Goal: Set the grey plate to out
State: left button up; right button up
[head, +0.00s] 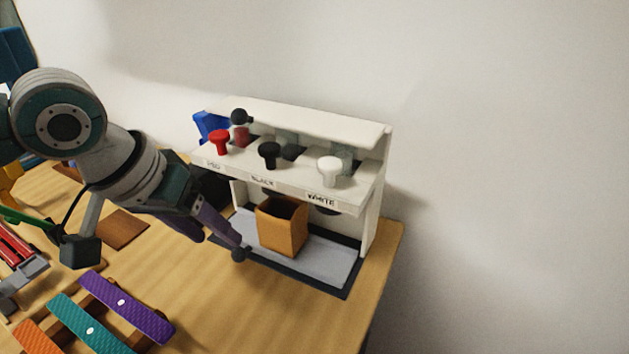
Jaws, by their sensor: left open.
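A light grey plate (335,265) lies flat in a dark frame (318,286) at the foot of a white stand. An orange-brown open box (282,228) stands on it and hides part of it. The plate's back lies in the shade under the stand. My left gripper (220,242) is open and points down at the plate's front left corner. One dark fingertip overlaps the frame's left edge in the picture; I cannot tell whether it touches. Nothing shows between the fingers. My right gripper is not in view.
The white stand (385,170) carries a red knob (219,141), a black knob (268,154) and a white knob (330,170) above the plate. Purple (127,307), teal (90,328) and orange swatches lie at front left. Bare wood lies before the frame; the table ends at right.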

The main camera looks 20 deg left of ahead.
aim_at(235, 252)
pick_arm(q)
jog(key=b+x, duration=0.1)
jog(key=x, duration=0.5)
jog(key=shift+w+f+b, duration=0.1)
jog(key=shift+f+b, duration=0.2)
jog(key=shift+b, duration=0.05)
jog(key=shift+c, duration=0.3)
grip_shut()
dwell(0.7)
